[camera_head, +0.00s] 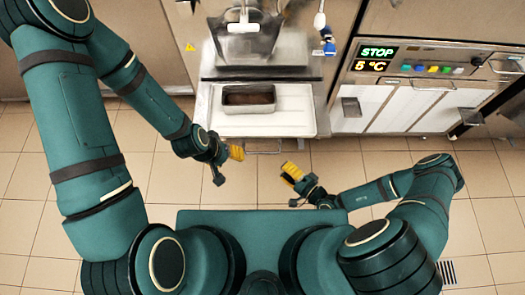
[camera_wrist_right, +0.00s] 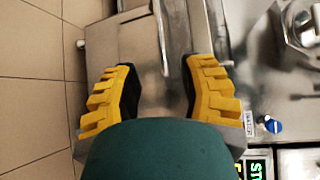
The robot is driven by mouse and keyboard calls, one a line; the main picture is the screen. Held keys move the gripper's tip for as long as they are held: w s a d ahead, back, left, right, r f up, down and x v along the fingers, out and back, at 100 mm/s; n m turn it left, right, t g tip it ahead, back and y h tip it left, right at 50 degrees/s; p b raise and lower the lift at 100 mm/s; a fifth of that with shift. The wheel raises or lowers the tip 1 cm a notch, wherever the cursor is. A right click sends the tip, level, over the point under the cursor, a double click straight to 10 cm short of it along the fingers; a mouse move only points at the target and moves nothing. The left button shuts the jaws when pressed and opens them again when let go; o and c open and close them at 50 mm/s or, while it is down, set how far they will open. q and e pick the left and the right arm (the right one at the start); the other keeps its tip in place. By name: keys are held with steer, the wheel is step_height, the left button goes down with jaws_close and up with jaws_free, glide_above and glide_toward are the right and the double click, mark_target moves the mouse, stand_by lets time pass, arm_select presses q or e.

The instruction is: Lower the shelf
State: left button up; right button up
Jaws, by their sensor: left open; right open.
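A clear hopper (camera_head: 245,45) is above the shelf on the machine front. A control panel (camera_head: 435,68) reading STOP and 5 °C is on the right, above pale doors with handles. A blue knob (camera_head: 328,45) is near it. The tiled floor (camera_head: 165,185) is clear.

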mark_target(262, 153)
steer(key=b+x, duration=0.2)
steer(key=x, duration=1)
steer(key=shift+a, duration=0.15)
jaws_close()
